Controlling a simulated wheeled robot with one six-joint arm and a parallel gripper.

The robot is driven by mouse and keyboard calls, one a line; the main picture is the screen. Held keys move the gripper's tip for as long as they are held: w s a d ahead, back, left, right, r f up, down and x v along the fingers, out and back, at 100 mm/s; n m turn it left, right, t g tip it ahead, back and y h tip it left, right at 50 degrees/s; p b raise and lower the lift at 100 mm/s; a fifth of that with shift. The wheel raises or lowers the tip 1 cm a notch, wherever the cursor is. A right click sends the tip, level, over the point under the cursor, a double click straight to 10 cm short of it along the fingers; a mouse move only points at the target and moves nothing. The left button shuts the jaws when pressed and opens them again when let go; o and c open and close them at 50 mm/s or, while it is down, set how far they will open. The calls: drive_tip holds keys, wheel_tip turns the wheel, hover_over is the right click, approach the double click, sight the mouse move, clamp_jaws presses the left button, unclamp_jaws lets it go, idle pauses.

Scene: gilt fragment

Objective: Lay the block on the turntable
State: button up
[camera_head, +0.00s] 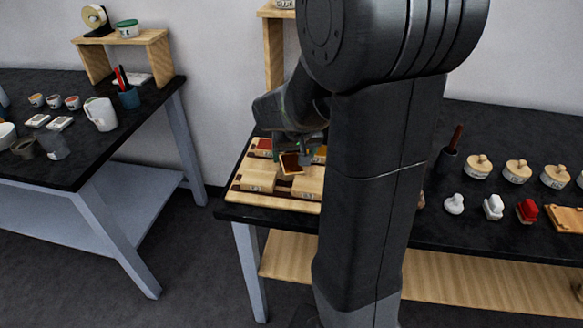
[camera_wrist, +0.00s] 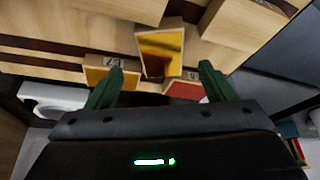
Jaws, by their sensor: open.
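My gripper (camera_wrist: 161,82) is open, with its two green fingers apart in the wrist view. A wooden block with a shiny gold face (camera_wrist: 160,50) lies just beyond the gap between the fingertips. I cannot tell whether a finger touches it. In the head view my gripper (camera_head: 296,152) is low over the wooden rack, and a tilted block with a dark, gold-edged face (camera_head: 291,163) shows just below it. Blocks with a yellow face (camera_wrist: 97,76) and a red face (camera_wrist: 183,90) are near it in the wrist view. I cannot make out a turntable in either view.
The pale wooden rack (camera_head: 240,197) with dark strips holds several blocks. My arm hides the table's middle. To the right stand several lidded pots (camera_head: 517,171) and small stamp-like pieces (camera_head: 493,207). A second dark table (camera_head: 75,172) stands at left, with a floor gap between.

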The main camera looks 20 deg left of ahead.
sight(292, 164)
drive_tip(key=shift+x, duration=2.7)
drive_tip(key=shift+s, duration=0.1)
drive_tip(key=shift+c, duration=0.5)
drive_tip(key=c, duration=1.1)
drive_tip(key=shift+o, duration=0.2)
drive_tip(key=shift+a+r, duration=0.1)
